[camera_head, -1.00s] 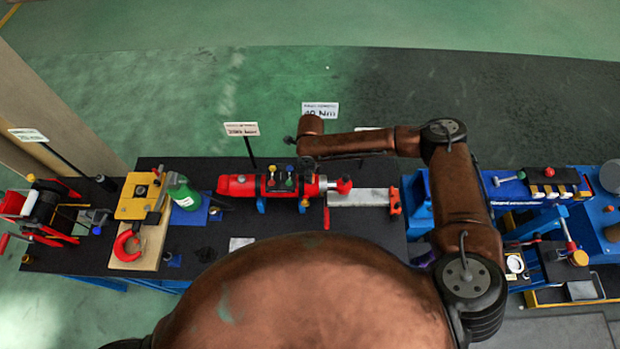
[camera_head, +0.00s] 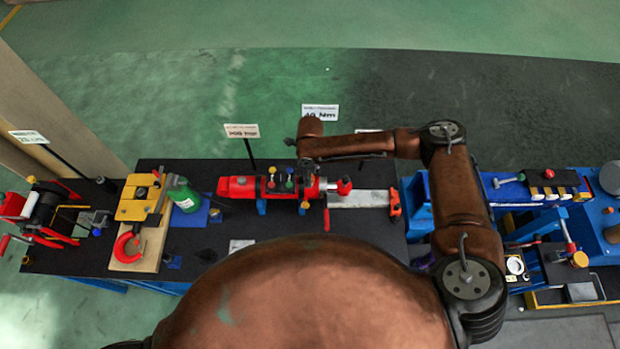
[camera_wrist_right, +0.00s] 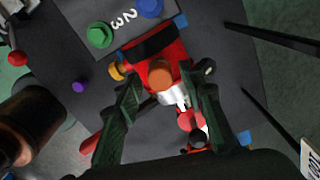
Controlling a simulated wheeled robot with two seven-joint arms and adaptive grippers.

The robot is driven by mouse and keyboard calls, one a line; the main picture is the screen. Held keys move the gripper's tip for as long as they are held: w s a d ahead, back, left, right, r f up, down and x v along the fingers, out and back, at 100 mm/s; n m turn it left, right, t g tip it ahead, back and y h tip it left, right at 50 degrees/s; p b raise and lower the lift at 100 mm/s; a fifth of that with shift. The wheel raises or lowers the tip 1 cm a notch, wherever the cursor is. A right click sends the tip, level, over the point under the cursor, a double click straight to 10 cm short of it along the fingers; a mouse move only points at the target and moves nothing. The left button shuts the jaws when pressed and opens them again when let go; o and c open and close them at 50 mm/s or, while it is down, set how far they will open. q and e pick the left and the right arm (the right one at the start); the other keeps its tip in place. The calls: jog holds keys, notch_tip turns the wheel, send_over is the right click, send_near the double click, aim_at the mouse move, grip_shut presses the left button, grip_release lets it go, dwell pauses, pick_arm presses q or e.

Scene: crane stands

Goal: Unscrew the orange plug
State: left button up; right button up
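The orange plug (camera_wrist_right: 160,73) shows end-on in the right wrist view, on a red body (camera_wrist_right: 172,55) with a dark band. My right gripper (camera_wrist_right: 163,80) is open, with one dark green finger on each side of the plug. A gap shows between each finger and the plug. In the head view the red cylinder (camera_head: 240,187) lies on the black bench. My right arm reaches over it from the right, and the orange plug cannot be made out there. My left gripper is not in view.
Near the plug are a green plug (camera_wrist_right: 100,35), a blue plug (camera_wrist_right: 150,8) and a purple one (camera_wrist_right: 79,87). A yellow knob (camera_wrist_right: 116,71) sits beside the body. Sign posts (camera_head: 242,131) stand behind the bench. A green bottle (camera_head: 183,194) stands to the left.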

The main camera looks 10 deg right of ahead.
jog(key=m+p, duration=0.1)
jog(key=m, duration=0.1)
jog(key=m+p, duration=0.1)
jog(key=shift+r+m+p, duration=0.2)
jog(key=shift+m+p, duration=0.1)
jog(key=shift+m, duration=0.1)
jog(key=shift+f+m, duration=0.1)
jog(key=shift+m, duration=0.5)
jog(key=m+p, duration=0.2)
jog(key=m, duration=0.1)
jog(key=shift+p, duration=0.3)
jog(key=shift+m+p, duration=0.4)
jog(key=shift+m, duration=0.8)
jog(key=shift+s+m+p, duration=0.1)
jog(key=shift+m+p, duration=0.3)
jog(key=shift+m, duration=0.2)
jog(key=shift+f+m, duration=0.1)
jog(key=shift+m, duration=1.1)
jog(key=m, duration=0.4)
jog(key=shift+m, duration=0.3)
jog(key=m, duration=0.7)
jog(key=shift+c, duration=0.7)
